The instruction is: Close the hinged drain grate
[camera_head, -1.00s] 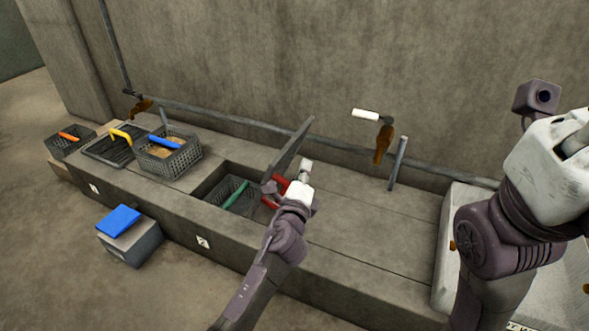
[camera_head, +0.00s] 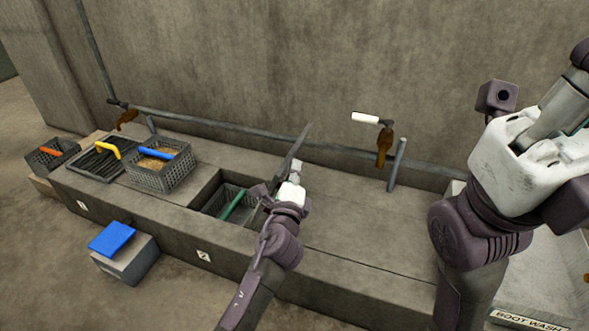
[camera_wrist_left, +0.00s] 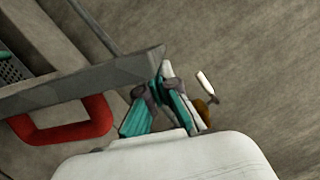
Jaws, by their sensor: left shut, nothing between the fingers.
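The hinged drain grate (camera_head: 298,148) stands raised and tilted at the right side of the open drain pit in the head view. It shows edge-on there. In the left wrist view the grate (camera_wrist_left: 85,82) is a grey plate with a red handle (camera_wrist_left: 70,134) on its near face. The handle is hidden in the head view. My left gripper (camera_wrist_left: 168,84) is shut and empty, its fingertips close to the end of the grate. I cannot tell if they touch. In the head view the left gripper (camera_head: 296,168) is beside the grate. My right gripper is not in view.
A mesh basket with a green handle (camera_head: 234,205) sits in the pit. Left on the ledge are a basket with a blue handle (camera_head: 158,168) and a flat grate with a yellow handle (camera_head: 92,163). A tap (camera_head: 384,147) and upright pipe (camera_head: 396,166) stand right.

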